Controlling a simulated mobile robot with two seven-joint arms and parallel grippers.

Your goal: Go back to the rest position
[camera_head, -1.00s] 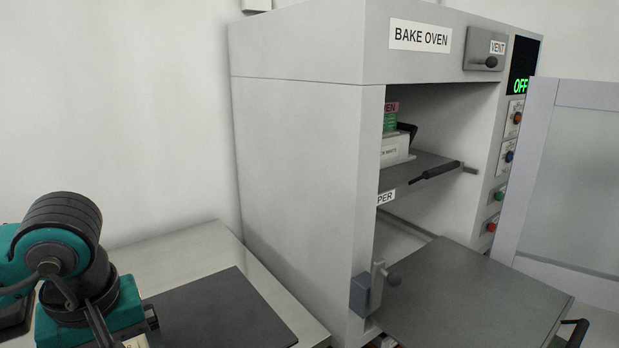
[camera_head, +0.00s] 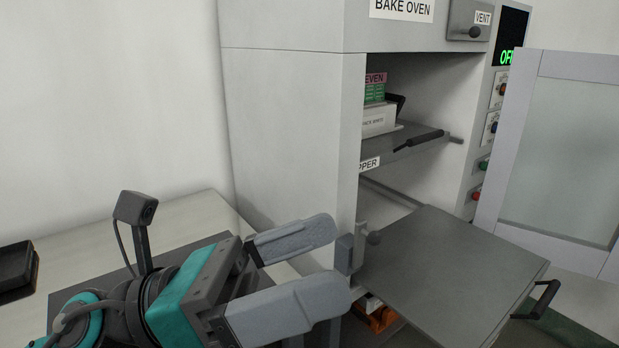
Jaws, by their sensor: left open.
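My left gripper (camera_head: 318,262) is in the lower middle of the head view, with its two grey fingers spread apart and nothing between them. It points right, in front of the oven's lower left corner, near the latch (camera_head: 352,250). Its wrist is over a dark mat on the light counter. My right gripper is out of the picture.
The bake oven (camera_head: 290,130) stands open, its glazed door (camera_head: 568,150) swung to the right. A pulled-out lower shelf (camera_head: 450,275) with a black handle (camera_head: 538,300) juts forward. Boxes (camera_head: 378,122) sit on the upper shelf (camera_head: 400,148). A black object (camera_head: 16,268) lies at far left.

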